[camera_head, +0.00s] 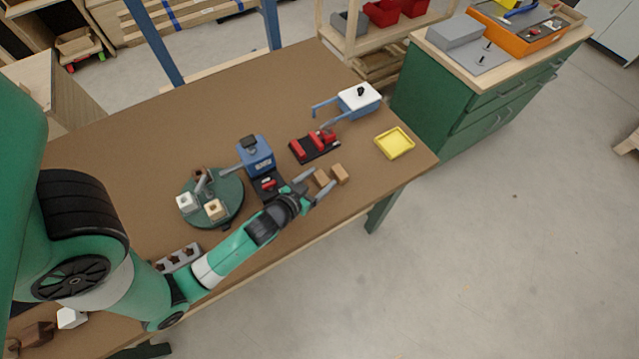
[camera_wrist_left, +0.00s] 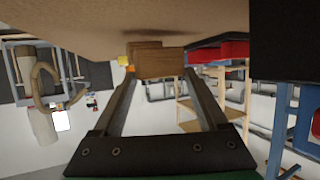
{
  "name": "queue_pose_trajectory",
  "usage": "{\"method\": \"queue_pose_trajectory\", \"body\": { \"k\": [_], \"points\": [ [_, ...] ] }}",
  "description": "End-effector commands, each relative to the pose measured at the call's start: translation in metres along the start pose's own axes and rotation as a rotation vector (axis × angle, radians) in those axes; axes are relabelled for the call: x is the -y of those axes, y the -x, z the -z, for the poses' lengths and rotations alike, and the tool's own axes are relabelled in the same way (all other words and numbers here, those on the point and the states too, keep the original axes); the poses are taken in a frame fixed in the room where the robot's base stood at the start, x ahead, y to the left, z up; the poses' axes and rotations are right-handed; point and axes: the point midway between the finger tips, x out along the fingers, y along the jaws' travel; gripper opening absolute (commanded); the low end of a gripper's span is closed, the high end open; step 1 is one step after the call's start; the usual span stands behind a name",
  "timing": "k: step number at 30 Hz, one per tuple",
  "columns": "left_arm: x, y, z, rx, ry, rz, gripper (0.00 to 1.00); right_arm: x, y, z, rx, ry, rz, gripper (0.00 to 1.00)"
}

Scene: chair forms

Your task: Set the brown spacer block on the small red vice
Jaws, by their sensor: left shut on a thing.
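My left gripper (camera_head: 321,180) is shut on a brown spacer block (camera_head: 321,176) near the front right of the table. In the left wrist view the block (camera_wrist_left: 158,63) sits between the two fingertips. A second brown block (camera_head: 340,174) lies just beyond it; the held block partly hides what seems to be this one in the wrist view. The small red vice (camera_head: 315,146), red on a dark base, stands behind the held block, apart from it. Red parts also show at the upper right of the wrist view (camera_wrist_left: 233,50). My right gripper is not in view.
A blue press (camera_head: 256,156) stands left of the vice. A round green turntable (camera_head: 230,188) holds several parts. A blue-handled white-topped box (camera_head: 359,98) is behind the vice, and a yellow tray (camera_head: 394,143) is to its right. The back of the brown table (camera_head: 240,105) is clear.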

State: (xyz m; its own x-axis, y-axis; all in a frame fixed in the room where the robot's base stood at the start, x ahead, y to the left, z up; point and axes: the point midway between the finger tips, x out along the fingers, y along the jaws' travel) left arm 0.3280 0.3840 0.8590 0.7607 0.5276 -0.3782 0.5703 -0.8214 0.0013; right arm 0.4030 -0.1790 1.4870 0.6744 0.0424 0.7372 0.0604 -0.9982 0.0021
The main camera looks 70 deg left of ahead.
Motion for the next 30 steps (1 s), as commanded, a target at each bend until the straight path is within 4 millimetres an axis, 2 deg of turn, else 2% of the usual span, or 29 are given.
{"method": "queue_pose_trajectory", "body": {
  "k": [1,2,12,13,17,26,30],
  "points": [
    [0.001,-0.006,-0.016,0.001,0.000,0.002,0.22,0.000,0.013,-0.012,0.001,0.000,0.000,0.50],
    [0.001,-0.007,-0.018,0.001,0.001,0.003,0.22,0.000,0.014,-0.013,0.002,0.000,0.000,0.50],
    [0.002,-0.006,-0.018,0.002,0.001,0.003,0.22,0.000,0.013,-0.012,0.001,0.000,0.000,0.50],
    [0.002,-0.006,-0.018,0.002,0.001,0.003,0.78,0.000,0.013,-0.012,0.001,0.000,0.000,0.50],
    [0.002,-0.006,-0.017,0.002,0.001,0.003,1.00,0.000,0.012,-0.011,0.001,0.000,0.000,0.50],
    [0.002,-0.003,-0.013,0.002,0.001,0.003,1.00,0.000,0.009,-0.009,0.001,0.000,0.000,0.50],
    [0.001,0.018,-0.015,0.005,-0.002,0.002,1.00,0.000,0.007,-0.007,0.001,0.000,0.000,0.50]
  ]
}}
